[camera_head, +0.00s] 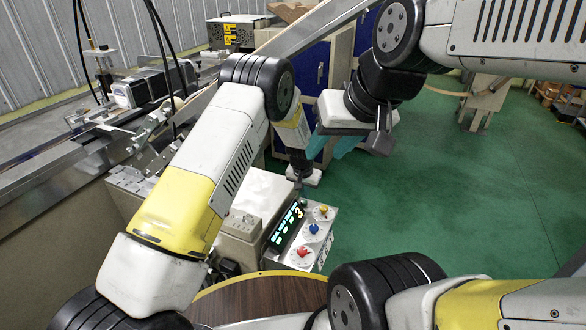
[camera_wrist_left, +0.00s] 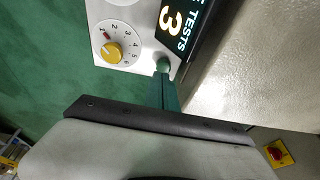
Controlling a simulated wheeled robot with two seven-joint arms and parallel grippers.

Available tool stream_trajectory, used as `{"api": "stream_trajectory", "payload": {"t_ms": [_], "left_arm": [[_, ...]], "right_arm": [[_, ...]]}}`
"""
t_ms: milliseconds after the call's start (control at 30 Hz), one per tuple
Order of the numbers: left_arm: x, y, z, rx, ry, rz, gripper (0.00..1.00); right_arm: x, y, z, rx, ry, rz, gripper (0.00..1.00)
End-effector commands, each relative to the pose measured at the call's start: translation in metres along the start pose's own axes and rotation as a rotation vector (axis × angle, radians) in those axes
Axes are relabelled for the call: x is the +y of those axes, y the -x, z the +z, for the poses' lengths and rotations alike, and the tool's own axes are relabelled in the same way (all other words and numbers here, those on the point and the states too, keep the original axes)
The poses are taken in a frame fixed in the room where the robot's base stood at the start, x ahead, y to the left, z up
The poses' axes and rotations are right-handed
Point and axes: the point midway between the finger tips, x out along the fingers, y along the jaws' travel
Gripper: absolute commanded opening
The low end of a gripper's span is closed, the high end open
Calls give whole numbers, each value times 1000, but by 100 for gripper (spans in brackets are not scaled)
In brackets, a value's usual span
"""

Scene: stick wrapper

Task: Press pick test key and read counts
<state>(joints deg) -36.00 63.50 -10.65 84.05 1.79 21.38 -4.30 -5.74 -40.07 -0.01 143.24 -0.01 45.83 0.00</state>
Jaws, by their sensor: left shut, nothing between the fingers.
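The control box (camera_head: 294,258) has a dark display (camera_head: 286,226) with lit cyan text and a yellow-orange 3. In the left wrist view the display (camera_wrist_left: 180,25) reads "TESTS" beside a large 3. A small round green key (camera_wrist_left: 163,66) sits at the panel's corner by the display. My left gripper (camera_head: 299,184) is shut and empty, over the far end of the box. Its teal fingertips (camera_wrist_left: 163,77) are at the green key and seem to touch it. My right gripper (camera_head: 333,148) is open and empty, above and right of the left one.
Yellow (camera_head: 323,209), blue (camera_head: 313,228) and red (camera_head: 303,251) knobs line the panel's right side. The yellow knob (camera_wrist_left: 112,53) also shows in the left wrist view. A conveyor machine (camera_head: 45,180) stands at left. Open green floor (camera_head: 450,200) lies at right.

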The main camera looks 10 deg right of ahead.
Motion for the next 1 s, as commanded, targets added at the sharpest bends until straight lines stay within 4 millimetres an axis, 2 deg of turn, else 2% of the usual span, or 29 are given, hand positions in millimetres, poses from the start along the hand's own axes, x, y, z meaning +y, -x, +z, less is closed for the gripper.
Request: {"api": "stream_trajectory", "payload": {"t_ms": [133, 567, 800, 1000], "left_arm": [[6, -13, 4, 0, -2, 0, 0], [7, -17, 5, 2, -1, 0, 0], [7, -38, 13, -3, 0, 0, 0], [6, -40, 15, -6, 0, 0, 0]], "right_arm": [[0, 0, 0, 1, 0, 0, 38], [0, 0, 0, 0, 0, 0, 38], [0, 0, 0, 1, 0, 0, 38], [0, 0, 0, 0, 0, 0, 38]]}}
